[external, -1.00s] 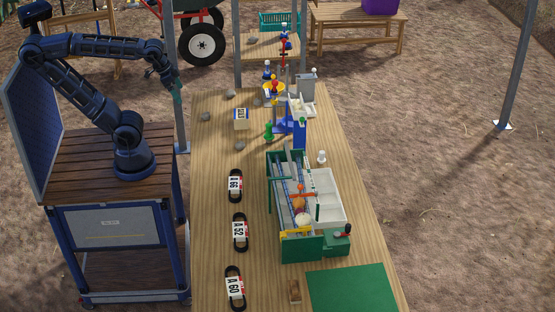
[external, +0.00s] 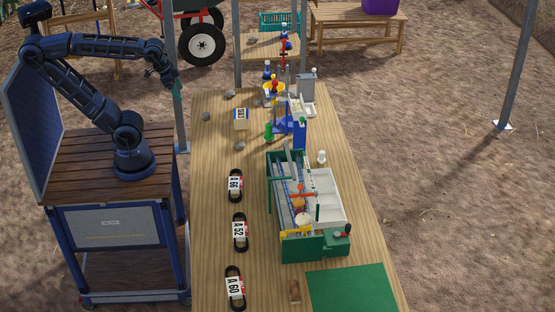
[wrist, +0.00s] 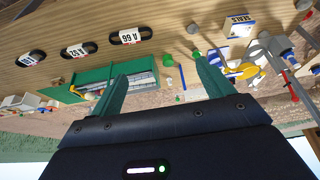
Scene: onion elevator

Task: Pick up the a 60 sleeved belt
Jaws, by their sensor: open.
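The A 60 belt (external: 235,288), a black loop in a white sleeve marked "A 60", lies flat on the wooden table near its front left corner. In the wrist view the A 60 belt (wrist: 29,59) is small, at the far left. The A 52 belt (external: 239,231) and the A 66 belt (external: 235,186) lie behind it in a row; the wrist view shows the A 52 belt (wrist: 76,50) and the A 66 belt (wrist: 130,36). My gripper (external: 177,92) is raised near the table's back left corner, far from the A 60 belt. Its two green fingers (wrist: 160,85) are apart and empty.
A green-and-white elevator model (external: 308,205) stands right of the belts. A seals box (external: 241,118) and stones are farther back. A metal post (external: 176,70) stands beside my gripper.

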